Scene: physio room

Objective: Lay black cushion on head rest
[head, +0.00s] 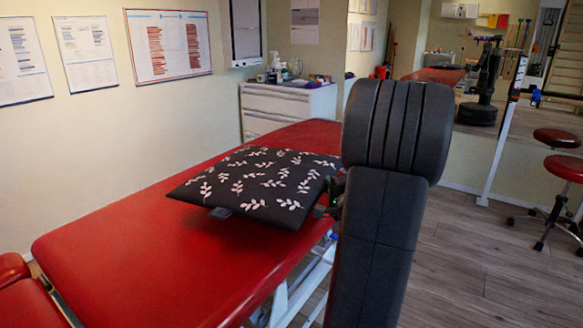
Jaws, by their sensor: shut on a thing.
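The black cushion (262,183) has a pale leaf pattern. It lies roughly flat over the middle of the red treatment table (130,255); whether it rests on the surface or hovers just above is hard to tell. My gripper (331,196) is at the cushion's right edge and shut on it, mostly hidden behind my dark arm. A small dark tab shows under the cushion's near edge. Separate red padded sections (28,304), which look like the head rest, are at the lower left, cut off by the picture edge and apart from the cushion.
A white drawer cabinet (285,112) with small items stands behind the table's far end. Red stools (562,167) and a white upright post (503,130) are at right. Bare red table surface lies between cushion and lower-left sections.

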